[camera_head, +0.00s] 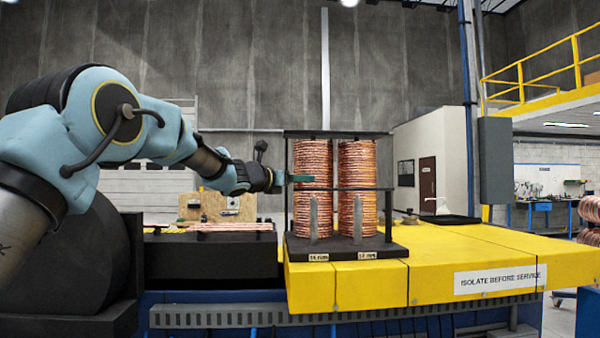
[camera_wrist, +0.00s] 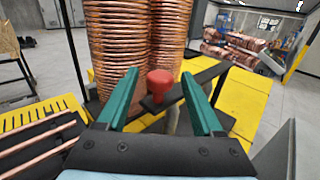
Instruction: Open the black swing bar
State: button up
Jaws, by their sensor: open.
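The black swing bar (camera_head: 350,189) runs level across the front of two copper coil stacks in a black rack. In the wrist view the bar (camera_wrist: 190,86) runs up to the right from a red knob (camera_wrist: 160,84). My gripper (camera_head: 308,178) is at the rack's left side, about level with the bar. In the wrist view my gripper (camera_wrist: 159,76) is open, its two green fingers on either side of the knob, with gaps showing. Whether a finger touches the knob cannot be told. The knob is not visible in the head view.
The left coil stack (camera_head: 312,170) and right coil stack (camera_head: 357,170) stand close behind the bar. The rack's black base (camera_head: 345,248) has two upright grey plates. It sits on a yellow table (camera_head: 440,265) with free room to the right. Copper tubes (camera_head: 230,227) lie at left.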

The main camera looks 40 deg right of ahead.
jog(key=shift+d, duration=0.5)
grip_shut()
dwell(1.2)
